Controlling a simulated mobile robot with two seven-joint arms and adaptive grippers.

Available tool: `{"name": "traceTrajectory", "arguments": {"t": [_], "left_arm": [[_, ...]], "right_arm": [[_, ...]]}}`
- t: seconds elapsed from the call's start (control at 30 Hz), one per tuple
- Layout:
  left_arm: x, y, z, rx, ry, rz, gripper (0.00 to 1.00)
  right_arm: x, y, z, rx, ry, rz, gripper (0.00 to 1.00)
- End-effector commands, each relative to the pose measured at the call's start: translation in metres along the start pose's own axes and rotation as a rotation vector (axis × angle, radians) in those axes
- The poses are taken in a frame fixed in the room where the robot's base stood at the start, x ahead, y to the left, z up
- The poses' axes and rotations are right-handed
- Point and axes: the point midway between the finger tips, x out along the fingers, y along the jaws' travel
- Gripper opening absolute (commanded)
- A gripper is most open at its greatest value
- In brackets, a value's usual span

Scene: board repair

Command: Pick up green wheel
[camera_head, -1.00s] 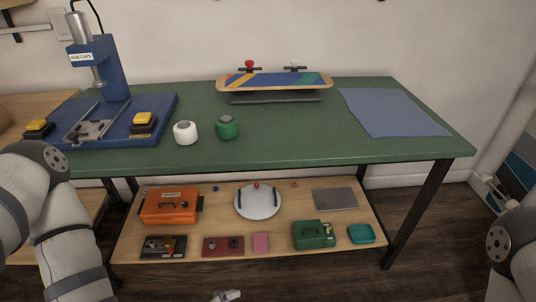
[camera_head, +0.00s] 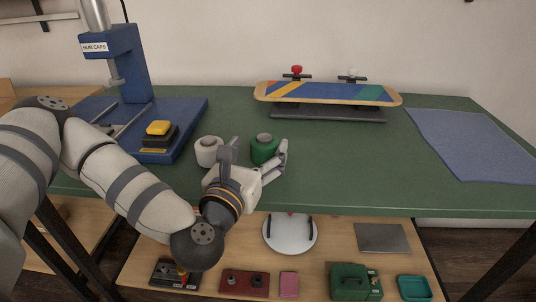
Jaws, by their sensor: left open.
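The green wheel (camera_head: 264,148) stands on the green tabletop (camera_head: 345,160), left of the middle. My left gripper (camera_head: 259,146) is open just in front of it. One finger shows to the left of the wheel and the other to its right; the gripper hides the wheel's lower front. I cannot tell whether the fingers touch it. A white wheel (camera_head: 208,151) stands close by on the left, beside the left finger. My right gripper is out of view.
A blue hub-cap press (camera_head: 129,62) with a yellow button (camera_head: 158,128) stands at the left. A skateboard deck (camera_head: 328,93) sits on a stand behind. A blue mat (camera_head: 470,145) lies at the right. The shelf below holds a white disc (camera_head: 290,235) and boxes.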

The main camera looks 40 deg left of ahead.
Motion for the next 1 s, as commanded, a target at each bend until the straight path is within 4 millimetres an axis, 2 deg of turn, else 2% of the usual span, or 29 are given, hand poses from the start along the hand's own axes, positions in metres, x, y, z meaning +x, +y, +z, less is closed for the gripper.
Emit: {"name": "traceTrajectory", "arguments": {"t": [0.23, 0.33, 0.5, 0.57, 0.77, 1.0], "left_arm": [[0.044, 0.002, -0.006, 0.002, -0.003, 0.0, 0.74], [0.051, 0.002, -0.007, 0.002, 0.0, -0.001, 0.74], [0.051, 0.002, -0.008, 0.002, 0.001, -0.001, 0.74], [0.051, 0.002, -0.008, 0.003, 0.001, -0.001, 0.62], [0.051, 0.002, -0.008, 0.003, 0.001, -0.001, 0.17], [0.051, 0.002, -0.008, 0.003, 0.0, -0.002, 0.15]], "right_arm": [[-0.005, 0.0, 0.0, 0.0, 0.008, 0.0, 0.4], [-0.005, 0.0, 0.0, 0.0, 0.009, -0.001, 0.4], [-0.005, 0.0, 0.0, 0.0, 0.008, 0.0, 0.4], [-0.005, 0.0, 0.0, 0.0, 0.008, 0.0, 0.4], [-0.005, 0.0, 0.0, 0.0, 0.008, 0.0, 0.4], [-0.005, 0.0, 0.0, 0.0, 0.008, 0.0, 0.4]]}}
